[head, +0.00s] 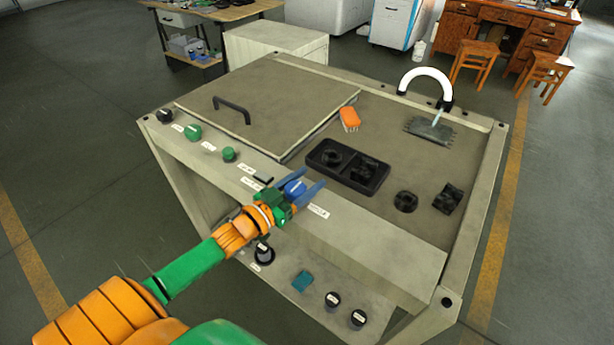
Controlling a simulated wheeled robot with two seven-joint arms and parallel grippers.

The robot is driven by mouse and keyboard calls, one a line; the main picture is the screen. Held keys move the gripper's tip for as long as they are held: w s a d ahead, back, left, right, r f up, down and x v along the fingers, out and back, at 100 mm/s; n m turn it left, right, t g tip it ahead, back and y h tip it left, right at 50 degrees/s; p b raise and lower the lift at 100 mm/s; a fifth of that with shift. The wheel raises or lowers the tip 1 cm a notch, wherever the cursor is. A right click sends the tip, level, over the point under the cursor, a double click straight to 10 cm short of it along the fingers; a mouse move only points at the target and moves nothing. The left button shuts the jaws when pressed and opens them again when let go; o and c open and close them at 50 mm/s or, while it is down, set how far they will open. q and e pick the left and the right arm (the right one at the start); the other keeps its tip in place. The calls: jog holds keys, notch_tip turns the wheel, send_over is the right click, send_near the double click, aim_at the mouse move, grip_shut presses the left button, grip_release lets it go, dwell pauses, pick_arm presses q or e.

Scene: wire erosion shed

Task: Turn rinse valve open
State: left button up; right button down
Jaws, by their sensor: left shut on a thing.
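A blue knob (295,187), which looks like the rinse valve, sits on the front ledge of the machine bench, right of the green knobs. My left gripper (299,186) reaches it from the lower left, with its blue-grey fingers on either side of the knob, shut on it. The fingers and wrist hide part of the knob, so its turn angle cannot be told. My right gripper is not in view.
Behind lie a handled lid (270,105), a black tray (347,183) with dark parts, an orange item (349,118) and a white curved spout (427,74).

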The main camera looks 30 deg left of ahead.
aim_at(287, 196)
pick_arm(q)
jog(key=o, duration=1.4)
jog(key=shift+c, duration=0.2)
jog(key=v, duration=0.7)
jog(key=shift+s, duration=0.15)
